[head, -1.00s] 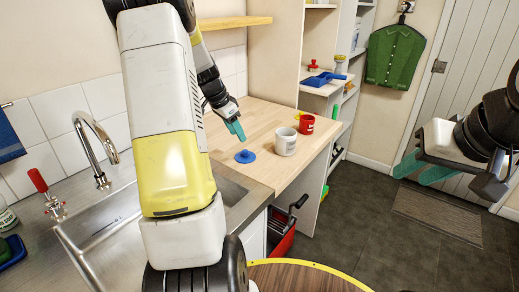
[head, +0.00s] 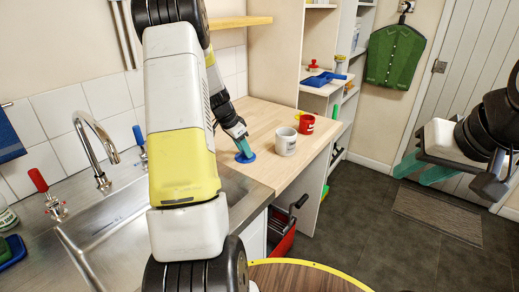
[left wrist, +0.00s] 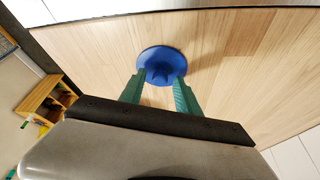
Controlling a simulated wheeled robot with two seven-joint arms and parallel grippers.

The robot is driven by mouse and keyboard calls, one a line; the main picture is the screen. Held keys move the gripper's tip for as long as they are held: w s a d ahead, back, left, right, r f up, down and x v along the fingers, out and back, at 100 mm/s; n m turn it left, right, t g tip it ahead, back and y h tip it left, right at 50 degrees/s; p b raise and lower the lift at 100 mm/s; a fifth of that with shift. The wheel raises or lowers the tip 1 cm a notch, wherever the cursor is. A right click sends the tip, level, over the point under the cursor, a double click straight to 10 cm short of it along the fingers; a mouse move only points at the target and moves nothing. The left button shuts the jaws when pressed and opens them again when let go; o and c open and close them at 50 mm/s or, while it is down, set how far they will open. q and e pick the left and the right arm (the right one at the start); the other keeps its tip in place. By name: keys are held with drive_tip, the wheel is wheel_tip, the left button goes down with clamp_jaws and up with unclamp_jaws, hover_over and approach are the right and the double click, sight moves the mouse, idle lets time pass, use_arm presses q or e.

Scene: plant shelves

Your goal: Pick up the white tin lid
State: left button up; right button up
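I see no white lid that I can make out. A blue round disc with a raised knob, like a lid (head: 251,159), lies flat on the wooden counter; it also shows in the left wrist view (left wrist: 161,61). My left gripper (head: 242,149) is low over it. A white mug-like container (head: 286,142) stands just right of the disc. My right gripper (head: 424,170) is open and empty, over the floor at right.
A red mug (head: 307,125) stands behind the white container, with something yellow beside it. A blue tray (head: 317,79) and a small red knobbed object (head: 313,66) sit on the shelf behind. A sink with a tall tap (head: 100,150) is at left. The counter behind the disc is clear.

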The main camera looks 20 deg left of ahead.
use_arm(q)
clamp_jaws()
drive_tip(key=shift+r, duration=0.15)
